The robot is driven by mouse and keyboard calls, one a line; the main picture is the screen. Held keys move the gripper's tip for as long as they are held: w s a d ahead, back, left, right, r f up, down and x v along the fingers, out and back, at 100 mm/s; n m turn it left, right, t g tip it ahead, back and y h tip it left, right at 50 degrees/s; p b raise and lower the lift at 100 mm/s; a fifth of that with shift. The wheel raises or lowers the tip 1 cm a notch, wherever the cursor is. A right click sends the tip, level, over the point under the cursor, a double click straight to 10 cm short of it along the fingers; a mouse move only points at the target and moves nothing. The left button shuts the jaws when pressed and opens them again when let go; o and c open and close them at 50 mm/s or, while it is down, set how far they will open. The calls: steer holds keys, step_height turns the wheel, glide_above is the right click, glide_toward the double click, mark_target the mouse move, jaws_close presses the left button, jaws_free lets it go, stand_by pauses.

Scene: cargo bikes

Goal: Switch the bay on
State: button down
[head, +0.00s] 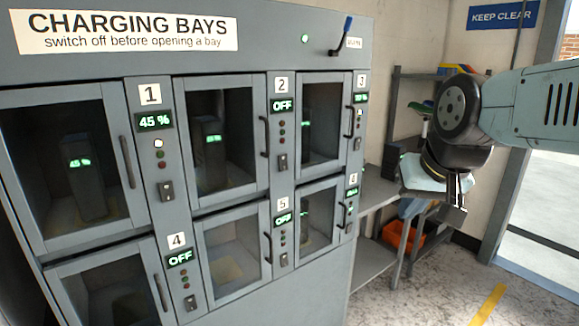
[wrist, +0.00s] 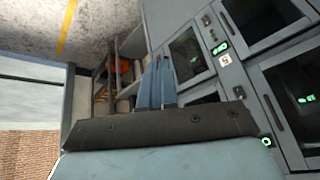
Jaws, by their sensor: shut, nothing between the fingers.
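The grey charging cabinet (head: 270,60) fills the left and middle of the head view. Bay 1's display (head: 154,122) reads 45% and a white lamp is lit below it. The displays of bay 2 (head: 283,105), bay 4 (head: 180,258) and bay 5 (head: 284,219) read OFF. A small switch sits under the lamps at bay 1 (head: 166,190), bay 2 (head: 282,162), bay 4 (head: 190,303) and bay 5 (head: 283,260). Bay 2 holds a battery (head: 209,158). My gripper (head: 452,218) is shut and empty, right of the cabinet, apart from it.
A blue-handled lever (head: 341,36) and green lamp (head: 304,38) are on the cabinet top. Bay doors with handles (head: 127,161) look closed. Shelving with an orange bin (head: 398,234) stands behind my gripper. Floor with a yellow line (head: 488,305) is clear at right.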

mark_target(283, 162)
steer(key=w+a+r+m+y, duration=0.1)
steer(key=w+a+m, duration=0.2)
steer(key=w, duration=0.4)
steer(key=w+a+r+m+t+y, duration=0.1)
steer(key=w+a+m, duration=0.2)
steer(key=w+a, duration=0.3)
steer(key=w+a+r+m+y, duration=0.1)
steer(key=w+a+m, duration=0.3)
steer(key=w, duration=0.5)
steer(key=shift+w+a+y, duration=0.25)
steer(key=shift+w+y, duration=0.15)
steer(key=shift+y, duration=0.2)
steer(key=shift+f, duration=0.1)
steer(key=shift+w+a+r+x, duration=0.2)
steer(key=shift+w+r+x, duration=0.15)
steer(key=shift+x, duration=1.8)
steer(key=shift+w+a+r+x, duration=0.15)
steer(key=shift+w+r+x, duration=0.15)
steer(key=shift+x, duration=1.8)
steer(key=shift+w+a+r+x, duration=0.2)
steer(key=shift+w+r+x, duration=0.15)
steer(key=shift+x, duration=1.8)
